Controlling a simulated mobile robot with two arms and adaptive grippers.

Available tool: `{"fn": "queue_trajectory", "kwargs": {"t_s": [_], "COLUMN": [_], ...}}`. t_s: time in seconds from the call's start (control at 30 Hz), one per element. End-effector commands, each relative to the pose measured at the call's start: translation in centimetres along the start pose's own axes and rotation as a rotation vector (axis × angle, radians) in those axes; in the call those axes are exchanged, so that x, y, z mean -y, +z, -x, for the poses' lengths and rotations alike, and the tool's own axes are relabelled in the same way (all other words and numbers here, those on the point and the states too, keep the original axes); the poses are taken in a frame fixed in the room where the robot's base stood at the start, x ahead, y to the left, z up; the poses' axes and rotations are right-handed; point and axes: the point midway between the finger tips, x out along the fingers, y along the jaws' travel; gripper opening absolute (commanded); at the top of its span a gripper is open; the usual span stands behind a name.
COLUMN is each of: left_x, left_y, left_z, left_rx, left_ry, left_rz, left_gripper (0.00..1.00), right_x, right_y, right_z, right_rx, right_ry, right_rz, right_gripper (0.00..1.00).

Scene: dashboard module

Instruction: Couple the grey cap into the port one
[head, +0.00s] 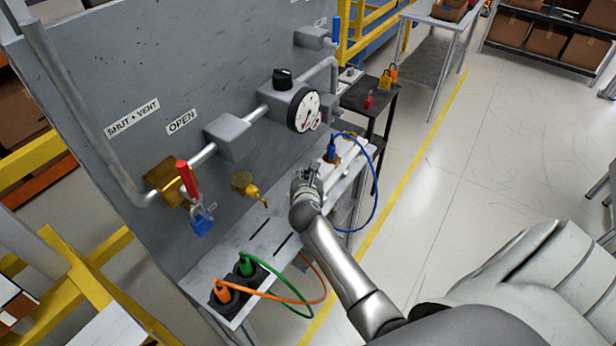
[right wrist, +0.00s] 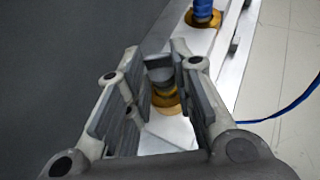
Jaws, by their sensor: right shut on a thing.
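My right gripper (head: 307,178) is over the pale shelf in front of the grey panel. In the right wrist view its fingers (right wrist: 166,66) are shut on the grey cap (right wrist: 158,75), a short dark grey cylinder. A brass port ring (right wrist: 166,98) shows just below the cap. I cannot tell whether the cap is seated in it or only above it. I see no readable port number. In the head view my gripper hides the cap. My left gripper is not in view.
A blue plug (head: 331,148) stands in a brass ring beyond my gripper, its blue cable (head: 374,190) looping right. Green (head: 246,264) and orange (head: 222,291) plugs stand at the shelf's near end. A brass tap (head: 246,186) and a gauge (head: 304,111) jut from the panel.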

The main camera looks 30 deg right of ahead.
Motion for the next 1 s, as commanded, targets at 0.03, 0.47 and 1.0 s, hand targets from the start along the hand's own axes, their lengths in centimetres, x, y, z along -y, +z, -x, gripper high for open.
{"fn": "queue_trajectory", "kwargs": {"t_s": [0.03, 0.47, 1.0], "left_x": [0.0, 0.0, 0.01], "left_y": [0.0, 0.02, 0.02], "left_z": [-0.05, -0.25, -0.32], "left_rx": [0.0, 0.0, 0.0], "left_ry": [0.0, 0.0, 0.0], "left_rz": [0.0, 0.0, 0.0], "left_gripper": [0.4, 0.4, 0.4], "right_x": [-0.01, 0.0, 0.02], "right_y": [-0.03, -0.39, -0.59], "right_z": [-0.03, -0.18, -0.24], "right_rx": [0.001, 0.0, -0.002], "right_ry": [0.0, 0.0, 0.0], "right_rz": [0.0, 0.0, 0.0], "right_gripper": [0.0, 0.0, 0.39]}}
